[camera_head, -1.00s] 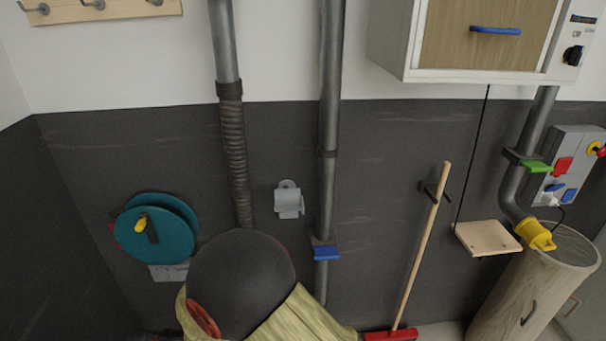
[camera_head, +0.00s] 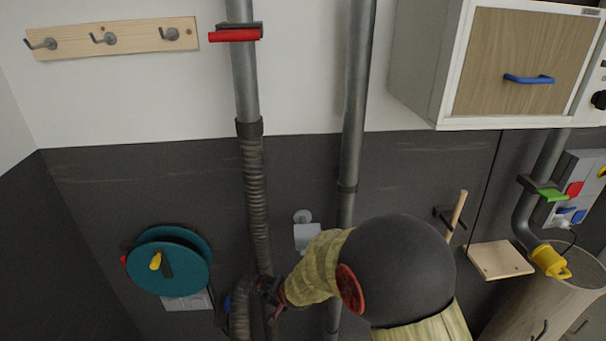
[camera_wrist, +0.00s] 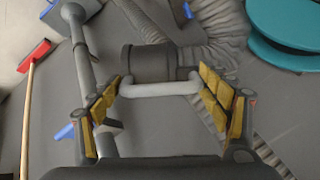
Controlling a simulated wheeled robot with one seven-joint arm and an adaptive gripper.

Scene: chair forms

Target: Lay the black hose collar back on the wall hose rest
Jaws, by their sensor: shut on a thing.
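The black hose collar (camera_wrist: 150,63) shows in the wrist view, on the end of a ribbed grey hose, with a pale grey handle on its near side. My gripper (camera_wrist: 163,94) is shut on that handle, one yellow-padded finger at each end. In the head view my gripper (camera_head: 266,289) is low in front of the dark wall, beside the hose (camera_head: 256,200); the collar is hard to make out there. The grey wall hose rest (camera_head: 307,237) is up and right of my gripper, partly hidden by my arm. It appears apart from the collar.
A teal reel (camera_head: 180,272) hangs left of my gripper. A metal pipe (camera_head: 350,150) runs down just right of the rest. A broom (camera_head: 456,215), a small wooden shelf (camera_head: 500,260) and a cabinet (camera_head: 510,70) are farther right. Bare wall lies between reel and hose.

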